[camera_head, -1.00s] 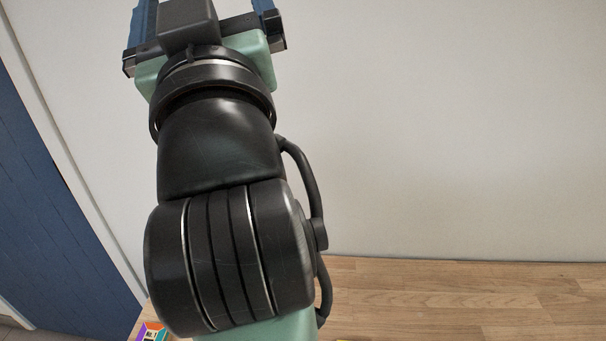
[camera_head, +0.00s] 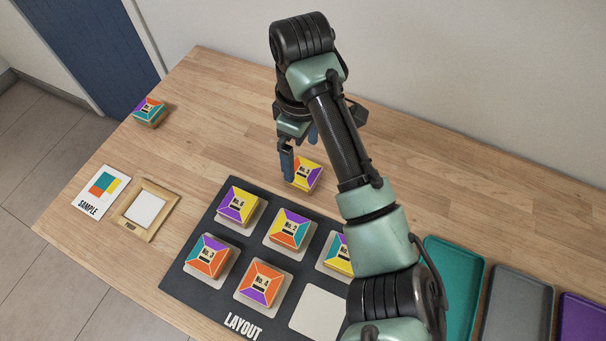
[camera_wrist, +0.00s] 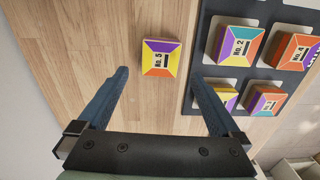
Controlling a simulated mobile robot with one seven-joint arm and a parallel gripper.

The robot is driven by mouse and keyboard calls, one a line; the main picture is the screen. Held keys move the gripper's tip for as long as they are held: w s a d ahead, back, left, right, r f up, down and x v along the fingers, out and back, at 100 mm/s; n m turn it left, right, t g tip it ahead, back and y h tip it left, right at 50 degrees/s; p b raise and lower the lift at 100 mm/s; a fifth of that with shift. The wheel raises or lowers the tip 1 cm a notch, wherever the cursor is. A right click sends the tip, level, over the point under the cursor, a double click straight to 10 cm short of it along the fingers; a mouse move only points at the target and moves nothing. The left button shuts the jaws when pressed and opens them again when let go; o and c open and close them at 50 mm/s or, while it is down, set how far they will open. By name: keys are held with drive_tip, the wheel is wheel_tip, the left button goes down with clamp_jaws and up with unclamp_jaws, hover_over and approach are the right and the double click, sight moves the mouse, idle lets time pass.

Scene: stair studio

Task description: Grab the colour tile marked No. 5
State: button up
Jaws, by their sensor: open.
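The tile marked No. 5 (camera_wrist: 160,57), with yellow, purple and orange faces, lies on bare wood beside the dark layout mat. In the head view the same loose tile (camera_head: 306,174) is just behind the mat, partly hidden by a finger. My gripper (camera_head: 300,160) is above the table at this tile and points down. In the wrist view my gripper (camera_wrist: 158,76) is open and empty. The tile shows centred between and slightly beyond the two blue fingertips, apart from both. The height gap cannot be told.
The layout mat (camera_head: 183,279) bears several tiles, including No. 2 (camera_wrist: 236,46), close to the right finger. One mat pad (camera_head: 318,312) is bare. Another tile (camera_head: 149,110) lies far left, near a sample card (camera_head: 88,208) and wooden frame (camera_head: 128,215). Trays, including a teal one (camera_head: 452,290), stand right.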

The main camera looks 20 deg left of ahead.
sight(303, 171)
drive_tip(key=shift+d+f, duration=0.15)
drive_tip(key=shift+f, duration=1.55)
drive_tip(key=shift+d+f, duration=0.1)
drive_tip(key=shift+f, duration=1.55)
drive_tip(key=c, duration=1.4)
